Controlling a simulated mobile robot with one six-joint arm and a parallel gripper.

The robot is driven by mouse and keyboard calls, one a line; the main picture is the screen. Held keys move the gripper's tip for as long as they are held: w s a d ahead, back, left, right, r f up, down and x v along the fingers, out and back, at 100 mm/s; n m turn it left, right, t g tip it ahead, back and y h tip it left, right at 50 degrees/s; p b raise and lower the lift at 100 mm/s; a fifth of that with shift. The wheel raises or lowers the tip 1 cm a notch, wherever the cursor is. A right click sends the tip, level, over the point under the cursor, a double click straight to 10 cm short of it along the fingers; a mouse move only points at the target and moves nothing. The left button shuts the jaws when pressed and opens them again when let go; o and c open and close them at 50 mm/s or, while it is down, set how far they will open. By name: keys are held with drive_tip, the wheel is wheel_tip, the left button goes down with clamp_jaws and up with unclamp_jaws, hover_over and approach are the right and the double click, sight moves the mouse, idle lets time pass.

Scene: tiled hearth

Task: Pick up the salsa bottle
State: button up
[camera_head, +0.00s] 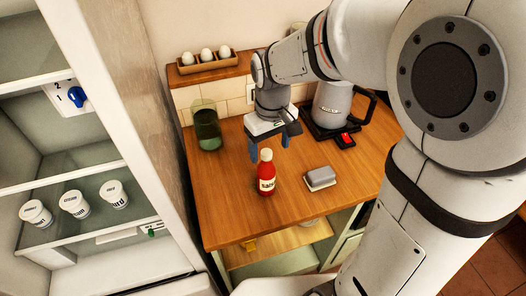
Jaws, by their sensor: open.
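The salsa bottle (267,173) is red with a white cap and a pale label. It stands upright on the wooden counter, near its front middle. My gripper (270,146) points down just behind and above the bottle, with its blue fingers apart. The bottle's cap shows between the fingers in this view, but I cannot tell how far behind it the fingers are. No contact with the bottle shows.
A grey butter dish (320,178) sits right of the bottle. A dark green glass (207,127) stands at the back left. A kettle (331,104) stands behind on its base. An egg tray (208,63) is on the ledge. An open fridge (150,200) borders the counter's left.

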sight(266, 164)
drive_tip(key=f, duration=0.2)
drive_tip(key=f+p, duration=0.1)
drive_tip(key=f, duration=0.4)
drive_tip(key=shift+w+a+f, duration=0.3)
drive_tip(key=shift+a+f, duration=0.05)
drive_tip(key=shift+f, duration=0.05)
clamp_jaws()
idle(0.4)
